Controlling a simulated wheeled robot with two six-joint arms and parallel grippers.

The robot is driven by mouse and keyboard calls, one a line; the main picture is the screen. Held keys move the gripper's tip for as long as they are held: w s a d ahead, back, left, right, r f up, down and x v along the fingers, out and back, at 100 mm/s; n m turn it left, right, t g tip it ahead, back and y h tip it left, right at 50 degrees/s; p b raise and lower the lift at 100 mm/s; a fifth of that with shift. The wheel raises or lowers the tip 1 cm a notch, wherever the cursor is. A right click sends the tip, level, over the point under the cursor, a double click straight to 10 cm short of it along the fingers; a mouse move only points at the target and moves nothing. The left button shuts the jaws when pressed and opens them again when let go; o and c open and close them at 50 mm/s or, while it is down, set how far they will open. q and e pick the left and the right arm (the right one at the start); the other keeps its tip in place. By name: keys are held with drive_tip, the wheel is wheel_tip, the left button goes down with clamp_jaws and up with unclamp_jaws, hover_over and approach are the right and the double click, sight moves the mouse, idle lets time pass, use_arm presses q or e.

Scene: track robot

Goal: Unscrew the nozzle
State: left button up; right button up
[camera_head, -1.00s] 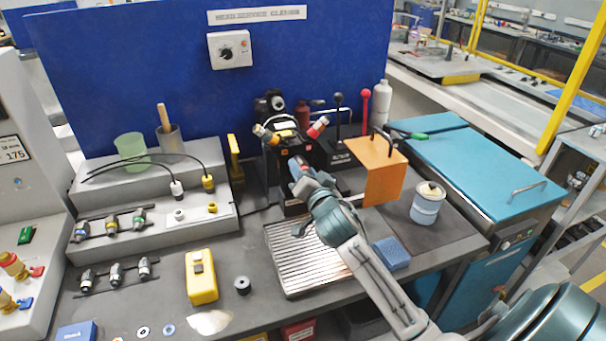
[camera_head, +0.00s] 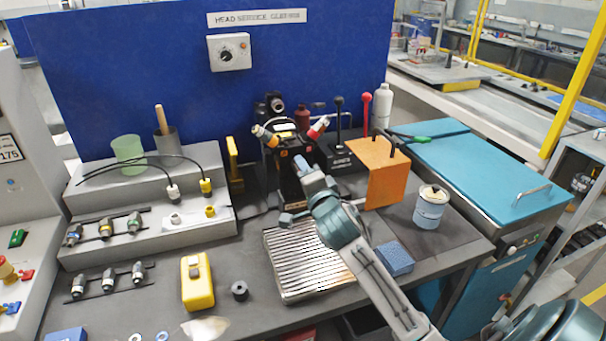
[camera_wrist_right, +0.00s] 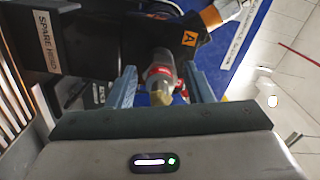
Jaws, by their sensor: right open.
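My right gripper (camera_head: 297,194) reaches in from the lower right to the front of the black machine (camera_head: 287,178) at the back of the bench. In the right wrist view its two blue-grey fingers (camera_wrist_right: 160,88) are apart. Between them is a grey cylindrical head with a red band (camera_wrist_right: 160,70), ending in a small brass-coloured nozzle (camera_wrist_right: 161,94). I see gaps on both sides, so the fingers do not look closed on it. In the head view the nozzle is hidden by the gripper and machine. My left gripper is out of view.
A ribbed metal tray (camera_head: 300,285) lies below the gripper. An orange panel (camera_head: 386,175) and a blue-white tub (camera_head: 430,207) stand to the right. A blue sponge-like block (camera_head: 395,256) and a yellow device (camera_head: 197,283) lie on the bench. Racked heads (camera_head: 106,228) are at left.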

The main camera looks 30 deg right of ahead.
drive_tip(key=m+b, duration=0.2)
drive_tip(key=m, duration=0.4)
drive_tip(key=shift+f, duration=0.15)
drive_tip(key=m+b, duration=0.1)
drive_tip(key=m, duration=0.2)
idle(0.4)
drive_tip(key=shift+c, duration=0.5)
drive_tip(key=c, duration=0.9)
